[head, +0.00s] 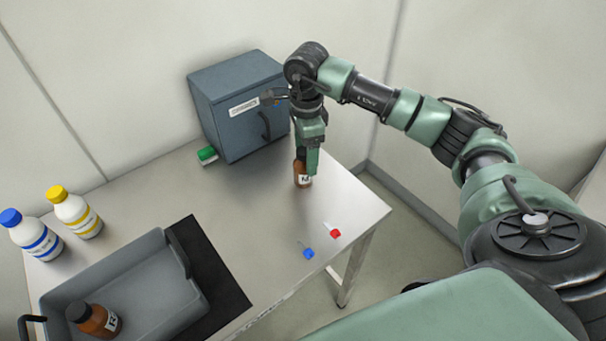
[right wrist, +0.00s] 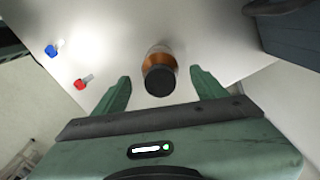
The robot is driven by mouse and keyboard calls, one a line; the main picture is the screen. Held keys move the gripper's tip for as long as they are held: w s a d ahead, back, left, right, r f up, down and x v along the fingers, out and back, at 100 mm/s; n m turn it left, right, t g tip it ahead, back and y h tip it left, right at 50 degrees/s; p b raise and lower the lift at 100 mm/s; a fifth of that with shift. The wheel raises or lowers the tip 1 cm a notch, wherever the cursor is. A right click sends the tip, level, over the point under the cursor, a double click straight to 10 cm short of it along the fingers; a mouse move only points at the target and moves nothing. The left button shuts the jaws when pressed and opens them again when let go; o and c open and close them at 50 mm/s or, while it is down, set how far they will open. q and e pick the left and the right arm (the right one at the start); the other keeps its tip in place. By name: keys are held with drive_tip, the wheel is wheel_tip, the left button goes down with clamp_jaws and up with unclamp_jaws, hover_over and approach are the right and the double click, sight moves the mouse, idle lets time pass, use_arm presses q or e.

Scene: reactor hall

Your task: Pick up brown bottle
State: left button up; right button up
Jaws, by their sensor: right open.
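A brown bottle (head: 302,179) with a white label stands upright on the metal table near its far right part. My right gripper (head: 310,160) is right above it in the head view and covers part of its top. In the right wrist view the brown bottle (right wrist: 160,70) with its black cap lies between and just ahead of the two open green fingers (right wrist: 160,88), apart from both. A second brown bottle (head: 98,320) with a black cap lies tilted in the grey tray. My left gripper is not in view.
The grey tray (head: 180,300) sits on a black mat (head: 212,265). A grey cabinet (head: 235,105) stands close behind the bottle. Blue-capped (head: 35,238) and yellow-capped (head: 77,215) white bottles stand left. Small red (head: 334,233) and blue (head: 308,253) capped items lie near the table's right edge.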

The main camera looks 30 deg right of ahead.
sight(303, 170)
drive_tip(key=f, duration=0.2)
drive_tip(key=f+p, duration=0.1)
drive_tip(key=f, duration=0.1)
drive_tip(key=f+p, duration=0.1)
drive_tip(key=f, duration=0.1)
drive_tip(key=shift+w+a+f, duration=0.15)
drive_tip(key=shift+a+f, duration=0.1)
drive_tip(key=shift+f, duration=0.1)
drive_tip(key=c, duration=1.4)
clamp_jaws()
drive_tip(key=shift+r, duration=0.15)
